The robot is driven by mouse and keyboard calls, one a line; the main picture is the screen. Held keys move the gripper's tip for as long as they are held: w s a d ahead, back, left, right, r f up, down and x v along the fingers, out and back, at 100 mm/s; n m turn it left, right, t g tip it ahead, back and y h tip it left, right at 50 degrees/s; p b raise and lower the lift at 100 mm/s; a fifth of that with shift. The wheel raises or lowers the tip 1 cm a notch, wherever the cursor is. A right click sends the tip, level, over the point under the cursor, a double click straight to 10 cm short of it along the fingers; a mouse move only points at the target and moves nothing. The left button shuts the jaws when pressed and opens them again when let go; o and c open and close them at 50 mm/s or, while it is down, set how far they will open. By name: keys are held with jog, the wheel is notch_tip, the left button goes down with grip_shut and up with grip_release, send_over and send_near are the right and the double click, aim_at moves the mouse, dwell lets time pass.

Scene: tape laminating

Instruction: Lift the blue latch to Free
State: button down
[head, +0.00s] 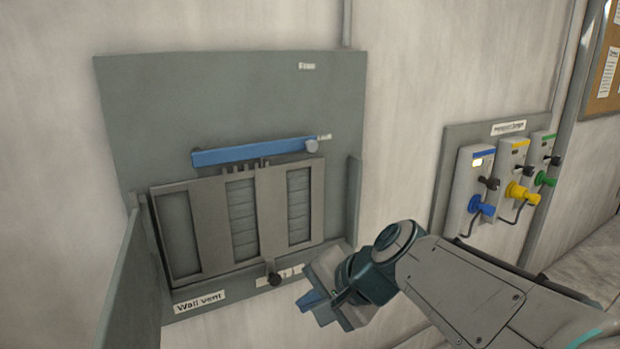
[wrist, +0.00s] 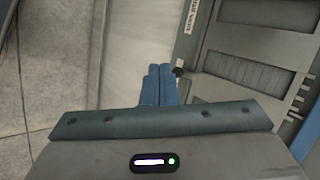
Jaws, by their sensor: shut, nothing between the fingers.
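The blue latch (head: 255,152) is a long bar across the grey wall vent panel, just above the slatted frame. It lies almost level, its right end slightly higher, at a round grey knob (head: 312,146). A small label beside that end is too small to read; another label (head: 307,66) sits higher on the panel. In the wrist view a blue strip at the right edge (wrist: 304,148) seems to be the latch. My gripper (head: 306,299) is below and right of the latch, near the panel's lower edge. Its blue fingers (wrist: 160,70) are together and empty.
Grey side walls (head: 130,285) flank the vent. A board with blue, yellow and green units (head: 500,185) hangs to the right.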

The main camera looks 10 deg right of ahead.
jog(key=w+d+r+m+t+b, duration=0.4)
jog(key=w+m, duration=0.4)
jog(key=m, duration=0.2)
jog(key=w+d+r+m+t+b, duration=0.4)
jog(key=w+d+m+t, duration=0.3)
jog(key=w+m, duration=0.2)
jog(key=shift+w+d+r+m, duration=0.2)
jog(key=shift+r+m, duration=0.4)
jog(key=shift+m, duration=0.4)
jog(key=shift+w, duration=0.1)
jog(key=w+a+r+p, duration=0.3)
jog(key=w+a+r, duration=0.1)
jog(key=w, duration=0.5)
jog(key=shift+w+r, duration=0.3)
jog(key=shift+w, duration=0.05)
